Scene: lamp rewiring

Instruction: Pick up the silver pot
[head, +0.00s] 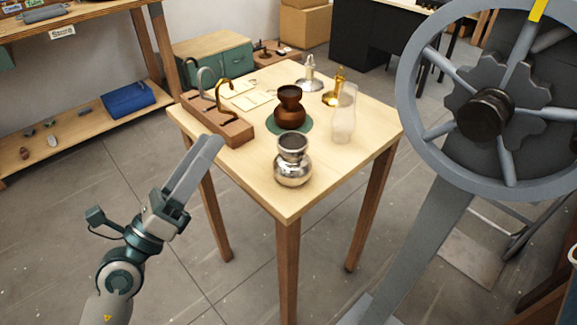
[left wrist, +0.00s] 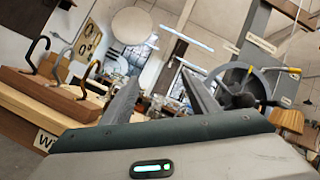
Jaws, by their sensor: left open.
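The silver pot (head: 292,160) is a shiny round-bellied vessel with a wide neck. It stands upright near the front corner of the wooden table (head: 330,183) in the head view. My left gripper (head: 207,150) is off the table's left front edge, to the left of the pot and apart from it. Its fingers are open and empty; they also show in the left wrist view (left wrist: 160,100), pointing into the room. I cannot make out the silver pot in the left wrist view. My right gripper is not in view.
A brown pot (head: 289,108) stands on a green mat behind the silver pot. A glass chimney (head: 344,115) is to its right. A wooden block with hooks (head: 218,122) lines the left edge. Two lamp parts, silver (head: 311,75) and brass (head: 335,88), stand behind. A large wheel (head: 412,85) stands right.

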